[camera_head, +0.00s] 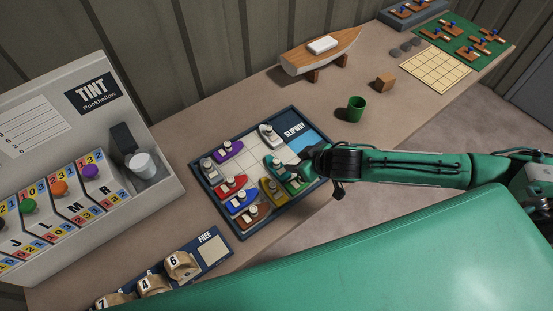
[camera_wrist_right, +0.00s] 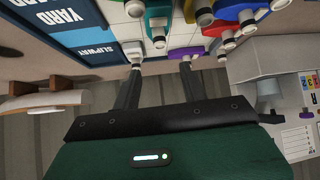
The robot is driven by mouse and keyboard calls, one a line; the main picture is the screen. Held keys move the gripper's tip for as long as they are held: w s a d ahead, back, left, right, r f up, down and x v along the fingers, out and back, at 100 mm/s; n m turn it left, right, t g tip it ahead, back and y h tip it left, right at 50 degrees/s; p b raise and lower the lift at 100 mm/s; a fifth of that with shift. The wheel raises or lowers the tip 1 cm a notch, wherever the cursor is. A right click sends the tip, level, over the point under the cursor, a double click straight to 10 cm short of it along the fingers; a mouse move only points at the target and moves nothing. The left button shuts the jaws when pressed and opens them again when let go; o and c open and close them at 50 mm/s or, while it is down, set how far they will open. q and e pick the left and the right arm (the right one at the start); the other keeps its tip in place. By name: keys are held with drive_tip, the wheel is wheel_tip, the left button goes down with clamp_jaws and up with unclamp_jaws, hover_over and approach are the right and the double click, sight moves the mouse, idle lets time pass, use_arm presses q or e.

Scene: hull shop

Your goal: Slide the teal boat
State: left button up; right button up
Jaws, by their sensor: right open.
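The teal boat (camera_head: 281,171) sits on the slipway board (camera_head: 239,237), right of the middle, partly hidden by my right gripper (camera_head: 303,168). In the wrist view the teal boat (camera_wrist_right: 157,14) is at the top, beyond the open fingers of my right gripper (camera_wrist_right: 161,68). The fingers look empty; I cannot tell whether one touches a boat. A white boat (camera_head: 268,134) is behind the teal one, and a yellow boat (camera_head: 272,191) is in front of it. My left gripper is not in view.
Purple (camera_head: 229,150), grey (camera_head: 210,171), red (camera_head: 231,186), blue (camera_head: 241,200) and brown (camera_head: 254,215) boats crowd the board. Some pale squares are bare near its middle. A green cup (camera_head: 356,108) and a model boat (camera_head: 321,52) stand behind. The tint machine (camera_head: 60,100) is at left.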

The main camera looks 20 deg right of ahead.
sight(277, 161)
drive_tip(key=p+x, duration=0.2)
drive_tip(key=x, duration=1)
clamp_jaws()
